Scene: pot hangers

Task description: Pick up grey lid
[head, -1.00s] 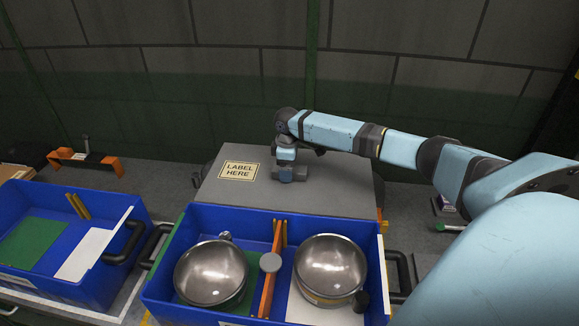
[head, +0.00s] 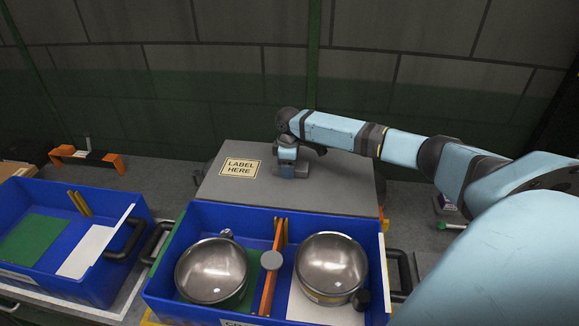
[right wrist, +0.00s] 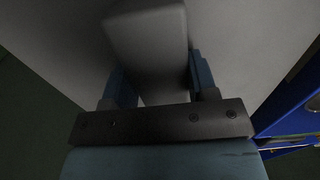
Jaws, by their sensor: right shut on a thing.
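The grey lid (head: 235,191) lies flat behind the middle blue crate and carries a "LABEL HERE" sticker (head: 241,169). My right gripper (head: 290,172) points down at the middle of the lid and is shut on its raised grey handle. In the right wrist view the handle (right wrist: 148,35) stands between the two fingers of the right gripper (right wrist: 158,78), with the lid's flat surface (right wrist: 250,45) around it. The lid appears to rest on the surface; its underside is hidden. My left gripper is not in view.
The middle blue crate (head: 215,211) holds two metal bowls (head: 212,270) (head: 330,268) and an orange divider (head: 271,280). Another blue crate (head: 95,287) stands at the left. An orange-and-black bracket (head: 87,159) lies at the back left. A dark block wall (head: 220,100) stands behind.

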